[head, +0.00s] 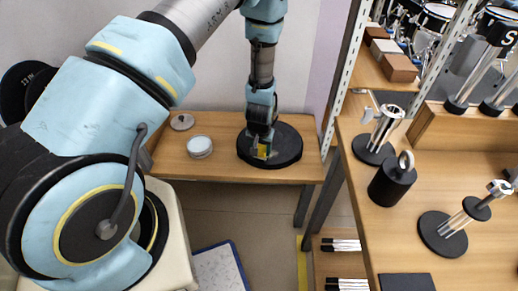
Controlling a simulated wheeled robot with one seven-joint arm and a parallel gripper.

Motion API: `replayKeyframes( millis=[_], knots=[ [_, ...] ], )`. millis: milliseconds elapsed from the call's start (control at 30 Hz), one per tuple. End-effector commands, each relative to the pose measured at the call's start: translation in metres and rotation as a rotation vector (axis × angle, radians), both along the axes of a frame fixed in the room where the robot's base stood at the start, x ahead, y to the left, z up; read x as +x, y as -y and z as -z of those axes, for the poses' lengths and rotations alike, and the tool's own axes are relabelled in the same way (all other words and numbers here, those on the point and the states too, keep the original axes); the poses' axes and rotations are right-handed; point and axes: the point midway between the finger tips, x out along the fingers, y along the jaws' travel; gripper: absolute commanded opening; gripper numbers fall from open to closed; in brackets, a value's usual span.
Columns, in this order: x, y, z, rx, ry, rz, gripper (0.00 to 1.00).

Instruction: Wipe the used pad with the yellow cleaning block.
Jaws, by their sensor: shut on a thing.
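My gripper (263,148) is shut on the yellow cleaning block (262,152), which shows as a small yellow patch between the fingers. It is low over a round black pad (288,154) on the wooden table by the wall. The block looks at or just above the pad's surface; I cannot tell whether they touch. My gripper and wrist hide part of the pad's middle. Whether this pad is the used one, and any marks on it, are too small to make out.
A round container with a pale top (199,146) and a small grey disc (182,122) lie left of the pad. A metal shelf post (346,75) stands to its right. The right-hand bench holds metal stands (445,234) and a black weight (392,182).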

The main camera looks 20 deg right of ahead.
Motion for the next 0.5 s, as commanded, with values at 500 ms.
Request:
replayKeyframes(
  millis=[500],
  knots=[
    [-0.014,0.031,-0.002,0.0,0.001,0.001,0.12]
  ],
)
